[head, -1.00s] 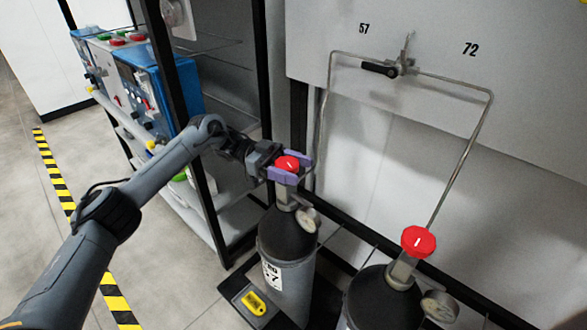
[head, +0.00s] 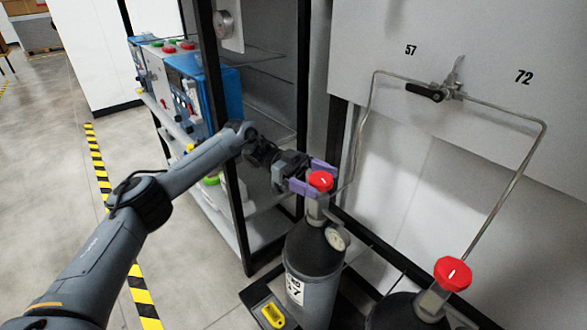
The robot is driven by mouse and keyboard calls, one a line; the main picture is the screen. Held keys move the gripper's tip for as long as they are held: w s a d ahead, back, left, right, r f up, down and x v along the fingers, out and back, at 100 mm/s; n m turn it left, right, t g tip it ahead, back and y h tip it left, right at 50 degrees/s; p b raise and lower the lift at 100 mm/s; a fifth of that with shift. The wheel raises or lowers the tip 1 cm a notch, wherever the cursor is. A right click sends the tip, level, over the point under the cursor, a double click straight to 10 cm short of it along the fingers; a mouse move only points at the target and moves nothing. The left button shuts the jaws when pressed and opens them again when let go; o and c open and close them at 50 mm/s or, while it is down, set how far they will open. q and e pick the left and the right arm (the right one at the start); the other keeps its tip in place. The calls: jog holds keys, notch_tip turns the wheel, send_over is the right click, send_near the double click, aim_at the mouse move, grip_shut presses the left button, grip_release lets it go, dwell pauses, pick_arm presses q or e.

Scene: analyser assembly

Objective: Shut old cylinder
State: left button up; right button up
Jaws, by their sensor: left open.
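A dark grey gas cylinder (head: 319,262) with a white label stands left of centre. Its red valve knob (head: 321,180) sits on top, with a round gauge (head: 337,238) below it. My left gripper (head: 317,180) has its purple fingers open at this knob, one on the far side and one on the near left side; I cannot tell whether they touch it. A second cylinder (head: 396,312) with a red knob (head: 453,273) stands at the lower right, partly cut off. My right gripper is not in view.
A metal pipe (head: 514,178) with a black-handled valve (head: 425,92) runs along the wall panel above the cylinders, near the numbers 57 and 72. A black-framed rack (head: 222,130) with blue devices (head: 203,90) stands left.

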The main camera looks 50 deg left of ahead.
pick_arm(q)
jog(key=s+a+p, duration=0.1)
jog(key=a, duration=0.6)
jog(key=shift+s+a, duration=0.25)
jog(key=shift+a, duration=0.05)
